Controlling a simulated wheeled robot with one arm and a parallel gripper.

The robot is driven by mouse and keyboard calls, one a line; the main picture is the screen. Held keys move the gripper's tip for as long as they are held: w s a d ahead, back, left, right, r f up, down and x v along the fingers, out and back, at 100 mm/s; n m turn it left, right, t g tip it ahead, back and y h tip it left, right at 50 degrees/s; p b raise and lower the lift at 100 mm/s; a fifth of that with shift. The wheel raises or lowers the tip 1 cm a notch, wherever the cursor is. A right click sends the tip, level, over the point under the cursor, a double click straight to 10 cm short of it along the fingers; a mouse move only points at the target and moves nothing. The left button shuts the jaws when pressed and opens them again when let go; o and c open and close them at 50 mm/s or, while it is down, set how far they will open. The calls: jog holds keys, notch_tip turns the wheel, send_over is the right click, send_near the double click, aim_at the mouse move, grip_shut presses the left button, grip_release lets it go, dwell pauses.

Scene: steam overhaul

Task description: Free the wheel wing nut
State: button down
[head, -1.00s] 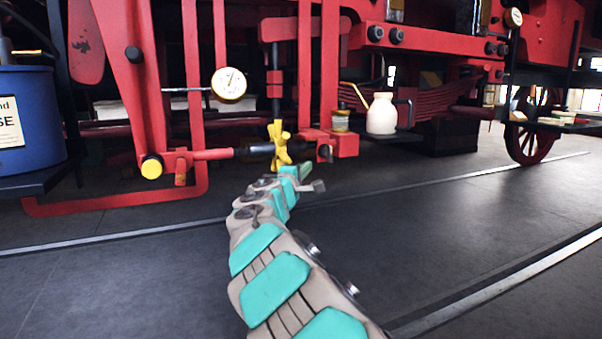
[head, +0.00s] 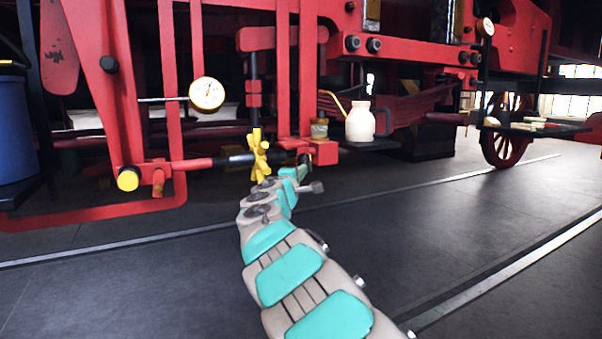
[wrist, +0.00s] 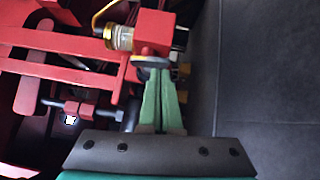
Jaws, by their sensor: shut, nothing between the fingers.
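The yellow wing nut (head: 260,154) sits on a dark horizontal rod of the red wheel linkage, left of centre in the head view. My gripper (head: 304,168) is at the far end of my arm, just to the right of the nut and slightly lower in the picture. The wrist view shows its two green fingers (wrist: 163,75) together, with nothing between them. I cannot make out the wing nut clearly in the wrist view.
A brass-capped jar (head: 319,128) stands on the red block, with a cream oil can (head: 360,122) on a shelf to its right. A dial gauge (head: 207,94) and red bars are to the left. The grey floor (head: 450,235) at right is open.

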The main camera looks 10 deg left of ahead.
jog(key=shift+f, duration=0.1)
jog(key=shift+f+n+b, duration=0.1)
jog(key=shift+n+b, duration=0.2)
jog(key=shift+b, duration=0.3)
jog(key=shift+w+d+f+n+t+b, duration=0.2)
jog(key=shift+n+t+b, duration=0.55)
jog(key=shift+b, duration=0.7)
jog(key=shift+d+n+t+b, duration=0.1)
jog(key=shift+n+t+b, duration=0.25)
jog(key=shift+t+b, duration=0.1)
